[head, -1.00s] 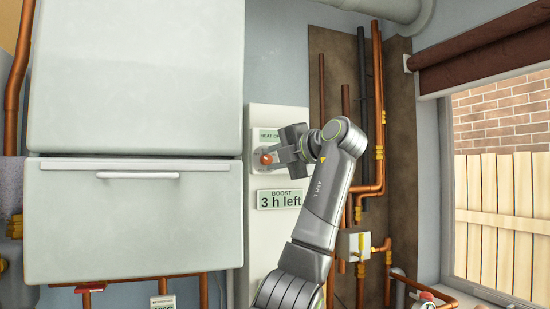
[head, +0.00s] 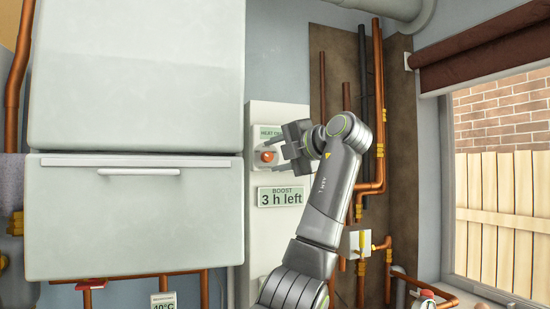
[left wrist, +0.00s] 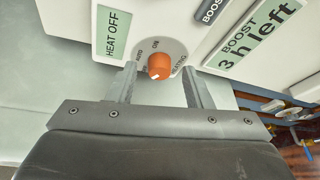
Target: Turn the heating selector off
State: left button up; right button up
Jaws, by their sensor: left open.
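The heating selector is an orange round knob (head: 267,156) on a white wall panel (head: 255,225). In the left wrist view the knob (left wrist: 160,66) shows a white mark at its lower left edge, with small words around it, among them ON and AUTO. A green display (left wrist: 112,33) beside it reads HEAT OFF. My left gripper (head: 274,157) is open in front of the panel. Its fingers (left wrist: 160,80) stand apart on either side of the knob, and I see gaps between them and it. My right gripper is not in view.
A BOOST display (head: 281,197) below the knob reads 3 h left. A large white cabinet (head: 135,215) stands left of the panel. Copper pipes (head: 379,110) run up the wall to the right, near my arm. A window (head: 500,180) is at far right.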

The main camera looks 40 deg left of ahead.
pick_arm(q)
jog(key=s+d+r+b, duration=0.2)
jog(key=d+b, duration=0.1)
jog(key=d, duration=1.3)
jog(key=shift+d+r, duration=0.15)
jog(key=shift+d, duration=0.05)
jog(key=shift+a, duration=0.1)
